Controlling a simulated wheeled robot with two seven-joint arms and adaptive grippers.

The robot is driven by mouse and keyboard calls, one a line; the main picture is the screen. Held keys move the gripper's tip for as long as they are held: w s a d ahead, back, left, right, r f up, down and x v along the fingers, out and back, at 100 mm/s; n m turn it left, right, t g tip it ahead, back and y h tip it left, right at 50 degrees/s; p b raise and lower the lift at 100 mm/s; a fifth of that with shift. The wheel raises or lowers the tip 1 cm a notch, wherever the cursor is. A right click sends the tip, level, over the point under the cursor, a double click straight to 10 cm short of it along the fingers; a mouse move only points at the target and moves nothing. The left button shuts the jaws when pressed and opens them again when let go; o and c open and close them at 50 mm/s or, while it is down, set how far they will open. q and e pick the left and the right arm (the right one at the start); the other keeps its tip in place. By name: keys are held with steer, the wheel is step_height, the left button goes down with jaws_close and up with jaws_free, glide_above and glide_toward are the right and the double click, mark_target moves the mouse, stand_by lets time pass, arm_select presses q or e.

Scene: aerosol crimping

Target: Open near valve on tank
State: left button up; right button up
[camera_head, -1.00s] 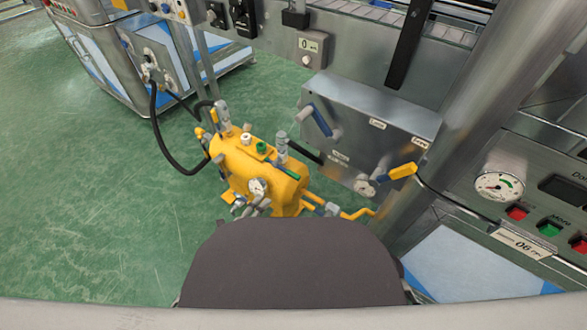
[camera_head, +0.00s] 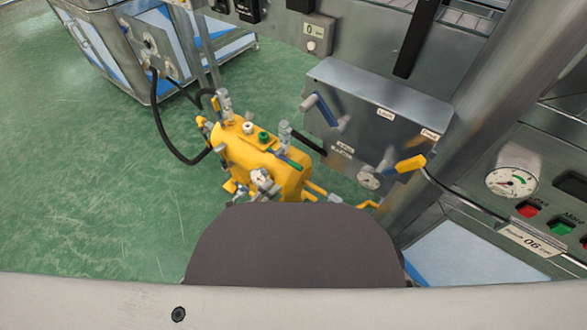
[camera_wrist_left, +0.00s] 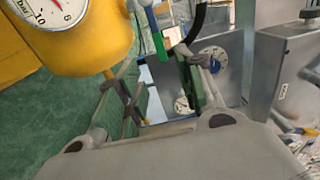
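The yellow tank (camera_head: 262,160) stands on the green floor in the middle of the head view, with a white gauge (camera_head: 260,176) on its front. A grey valve fitting with a green lever (camera_head: 288,162) is on its right end. In the left wrist view, the tank (camera_wrist_left: 92,45) fills the upper left, and the green lever (camera_wrist_left: 156,38) hangs near the top middle. My left gripper (camera_wrist_left: 160,88) is open, below the lever and right of the gauge (camera_wrist_left: 52,12). No contact is clear. My right gripper is not in view.
A black hose (camera_head: 165,140) runs from the tank to a cabinet (camera_head: 150,50) at the upper left. The green floor (camera_head: 90,190) on the left is clear.

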arm_select(q)
steer(key=b+x, duration=0.3)
steer(key=x, duration=0.9)
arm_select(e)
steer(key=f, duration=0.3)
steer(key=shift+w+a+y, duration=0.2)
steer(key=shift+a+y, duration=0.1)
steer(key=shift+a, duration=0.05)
arm_select(q)
steer(key=shift+w, duration=0.1)
steer(key=shift+c, duration=0.3)
steer(key=c, duration=0.7)
jaws_close()
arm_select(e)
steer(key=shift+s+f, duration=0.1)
